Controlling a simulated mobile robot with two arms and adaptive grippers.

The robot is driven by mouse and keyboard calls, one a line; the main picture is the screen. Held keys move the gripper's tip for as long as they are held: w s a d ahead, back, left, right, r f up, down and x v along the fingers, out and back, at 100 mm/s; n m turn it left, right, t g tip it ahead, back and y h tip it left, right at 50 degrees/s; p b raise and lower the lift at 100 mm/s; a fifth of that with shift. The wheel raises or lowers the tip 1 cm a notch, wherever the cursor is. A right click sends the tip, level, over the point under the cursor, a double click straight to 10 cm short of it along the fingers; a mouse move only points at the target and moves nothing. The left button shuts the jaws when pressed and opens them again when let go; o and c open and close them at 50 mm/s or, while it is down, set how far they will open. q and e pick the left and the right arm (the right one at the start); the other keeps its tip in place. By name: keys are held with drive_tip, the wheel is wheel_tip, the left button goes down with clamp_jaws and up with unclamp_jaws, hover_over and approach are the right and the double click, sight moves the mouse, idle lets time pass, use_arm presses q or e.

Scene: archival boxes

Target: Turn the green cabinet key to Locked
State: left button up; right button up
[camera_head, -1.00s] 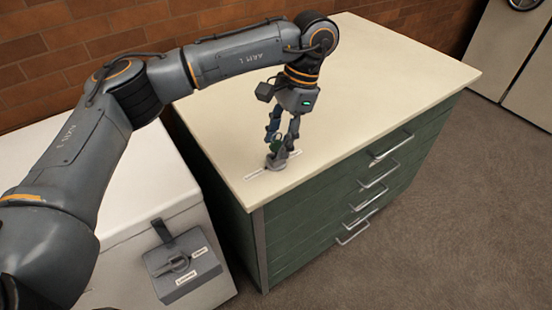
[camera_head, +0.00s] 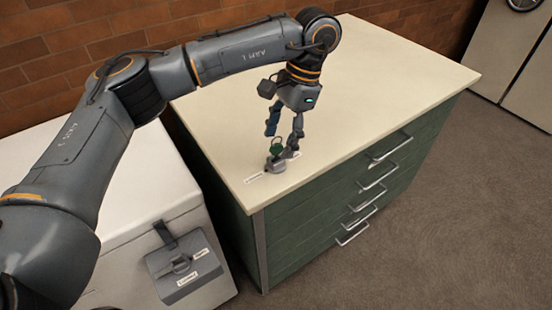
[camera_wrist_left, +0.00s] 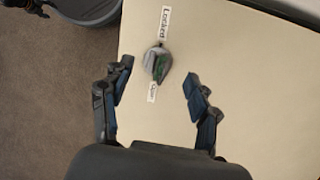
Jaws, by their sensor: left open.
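The green key (camera_head: 277,147) stands in a round grey lock (camera_head: 275,164) on the cream top of the green cabinet, near its front left corner. In the left wrist view the green key (camera_wrist_left: 160,69) sits between a "Locked" label (camera_wrist_left: 165,22) and an "Open" label (camera_wrist_left: 152,92). It looks roughly in line with the two labels; which one it points at is unclear. My left gripper (camera_head: 284,136) is open above the lock, one finger on each side of the key, with visible gaps in the left wrist view. My right gripper is out of view.
A white chest (camera_head: 140,215) stands left of the cabinet (camera_head: 340,190), with a grey latch box (camera_head: 183,267) on its front. Drawer handles (camera_head: 378,172) stick out of the cabinet's front. The rest of the cream top (camera_head: 390,75) is clear.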

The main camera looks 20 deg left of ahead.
use_arm(q)
drive_tip(key=p+v, duration=0.5)
drive_tip(key=v, duration=0.2)
drive_tip(key=shift+r, duration=0.3)
drive_tip(key=shift+w+d, duration=0.1)
idle(0.6)
